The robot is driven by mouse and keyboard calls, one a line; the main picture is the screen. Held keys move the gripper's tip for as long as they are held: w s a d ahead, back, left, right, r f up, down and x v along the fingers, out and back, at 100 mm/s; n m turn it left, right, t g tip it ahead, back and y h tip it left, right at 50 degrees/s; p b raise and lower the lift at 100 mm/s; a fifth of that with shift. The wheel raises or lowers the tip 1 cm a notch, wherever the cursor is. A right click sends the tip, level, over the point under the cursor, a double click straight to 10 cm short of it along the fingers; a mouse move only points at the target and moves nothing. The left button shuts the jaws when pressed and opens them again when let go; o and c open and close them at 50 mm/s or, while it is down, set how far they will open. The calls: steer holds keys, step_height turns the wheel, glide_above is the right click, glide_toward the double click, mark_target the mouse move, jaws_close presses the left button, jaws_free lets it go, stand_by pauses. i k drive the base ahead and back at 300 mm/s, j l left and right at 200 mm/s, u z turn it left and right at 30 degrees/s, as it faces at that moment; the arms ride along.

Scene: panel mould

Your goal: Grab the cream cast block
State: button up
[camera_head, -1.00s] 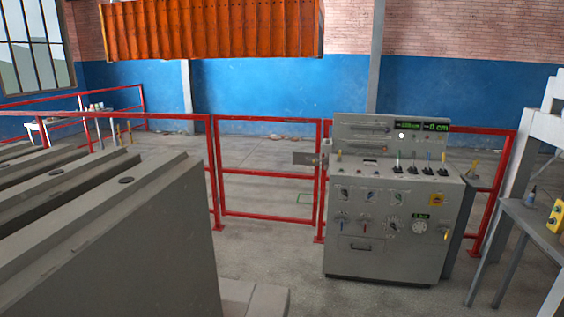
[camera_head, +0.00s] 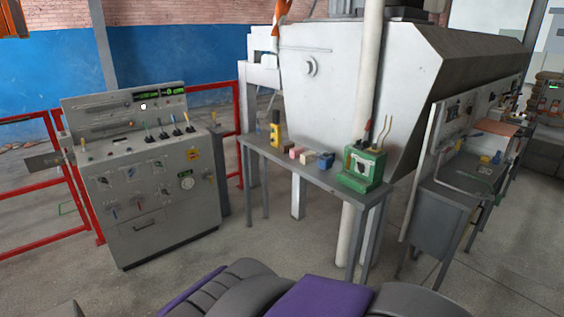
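Several small blocks stand in a row on a narrow grey table in the middle of the view. One pale block (camera_head: 308,157) looks cream, but it is small and its exact colour is hard to tell. A pinkish block (camera_head: 296,151) is just left of it, and a dark and blue block (camera_head: 325,160) is just right of it. My gripper is not in view; only black and purple parts of my own body show along the bottom edge.
The grey table (camera_head: 262,150) also bears a yellow device (camera_head: 275,131) and a green box (camera_head: 361,168). A control console (camera_head: 155,190) stands left, by red railings (camera_head: 62,238). A white post (camera_head: 365,95) and large grey hopper (camera_head: 335,75) are close behind. Floor before the table is clear.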

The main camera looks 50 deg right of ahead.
mark_target(306, 157)
steer(key=k+z, duration=0.1)
steer(key=z, duration=0.25)
steer(key=k+z, duration=0.1)
steer(key=z, duration=0.25)
steer(key=k+l+z, duration=0.1)
steer(key=z, duration=0.25)
steer(key=i+j+z, duration=0.1)
steer(key=i+z, duration=0.3)
steer(key=i+j+z, duration=0.25)
steer(key=i+z, duration=0.25)
steer(key=z, duration=0.2)
steer(key=i+j+z, duration=0.6)
steer(key=j+z, duration=0.35)
steer(key=i+j, duration=0.25)
steer(key=j, duration=0.15)
steer(key=i+j+z, duration=0.1)
steer(key=i+j, duration=0.4)
steer(key=j, duration=0.25)
steer(key=i, duration=0.2)
